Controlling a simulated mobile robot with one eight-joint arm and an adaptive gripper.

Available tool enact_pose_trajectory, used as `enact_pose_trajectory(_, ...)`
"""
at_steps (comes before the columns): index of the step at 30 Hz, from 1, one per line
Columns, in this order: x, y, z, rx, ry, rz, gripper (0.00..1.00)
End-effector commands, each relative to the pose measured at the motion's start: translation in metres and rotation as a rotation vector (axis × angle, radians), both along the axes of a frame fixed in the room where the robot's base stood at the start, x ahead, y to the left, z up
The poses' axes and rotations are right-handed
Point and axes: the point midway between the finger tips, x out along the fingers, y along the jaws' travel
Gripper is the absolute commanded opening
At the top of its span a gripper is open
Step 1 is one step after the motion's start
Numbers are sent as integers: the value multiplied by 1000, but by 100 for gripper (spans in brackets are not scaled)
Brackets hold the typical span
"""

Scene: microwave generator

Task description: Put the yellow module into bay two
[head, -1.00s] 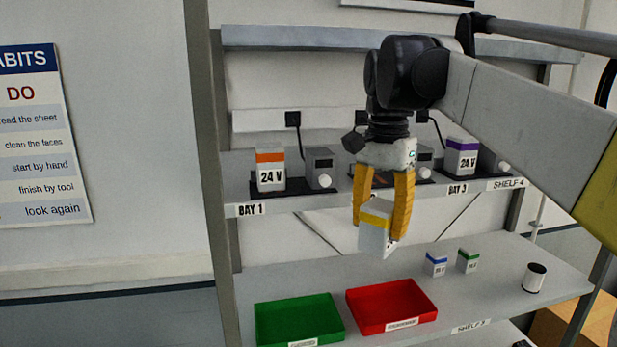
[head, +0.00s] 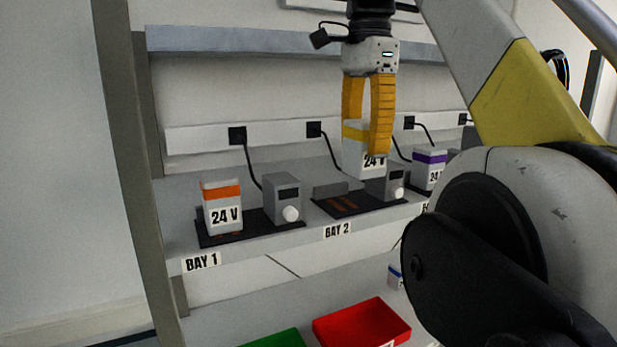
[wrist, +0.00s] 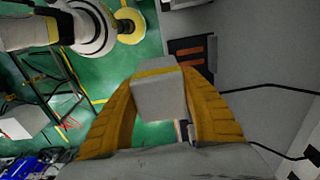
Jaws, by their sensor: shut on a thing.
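My gripper (head: 368,118) is shut on the yellow module (head: 363,163), a white block with a yellow band and a 24 V label, held upright. The module also shows between the fingers in the wrist view (wrist: 158,96). In the head view it appears above and slightly right of bay two's empty slot (head: 342,203), a black base with orange-brown contact strips beside a grey box with a knob. The BAY 2 label (head: 338,231) is on the shelf edge. In the wrist view the strips (wrist: 188,58) lie beyond the module, above and right of it. The module looks clear of the base.
Bay one holds an orange-banded module (head: 222,207) beside a grey knob box (head: 282,200). A purple-banded module (head: 429,169) stands to the right. Black cables hang from wall sockets behind. A red tray (head: 362,324) and a green tray (head: 274,341) lie on the shelf below.

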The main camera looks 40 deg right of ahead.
Motion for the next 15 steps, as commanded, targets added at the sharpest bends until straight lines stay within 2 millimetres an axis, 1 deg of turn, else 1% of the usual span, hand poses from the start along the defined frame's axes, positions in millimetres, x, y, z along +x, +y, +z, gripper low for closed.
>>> enact_pose_trajectory(1, 13, -5, -5, 0, 0, 2, 9)
enact_pose_trajectory(3, 28, -11, -15, 0, 0, 2, 9)
enact_pose_trajectory(6, 45, -18, -26, 0, 0, 2, 9)
enact_pose_trajectory(10, 56, -22, -34, 0, 0, 2, 9)
enact_pose_trajectory(13, 59, -23, -40, 0, 0, 1, 9)
enact_pose_trajectory(15, 59, -23, -50, 0, 0, 1, 9)
